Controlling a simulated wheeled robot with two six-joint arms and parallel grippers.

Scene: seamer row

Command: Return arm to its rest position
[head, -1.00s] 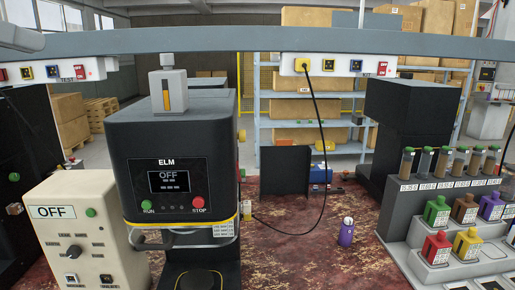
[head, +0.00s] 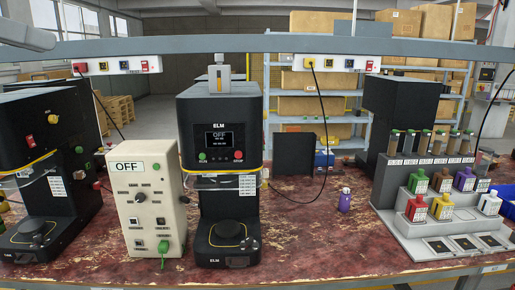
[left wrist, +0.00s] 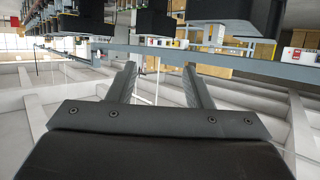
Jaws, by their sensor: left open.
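My left gripper (left wrist: 160,68) shows in the left wrist view, its two dark fingers apart with nothing between them. In the head view a pale grey arm part of mine (head: 24,33) shows in the top left corner; I cannot make out fingers there. My right gripper is in neither view.
The red-brown bench (head: 310,245) carries the ELM machine (head: 218,140), a cream OFF box (head: 145,205), another black machine (head: 35,150) at left, a purple bottle (head: 345,200) and a grey bottle rack (head: 415,235). An overhead rail (head: 260,45) crosses above.

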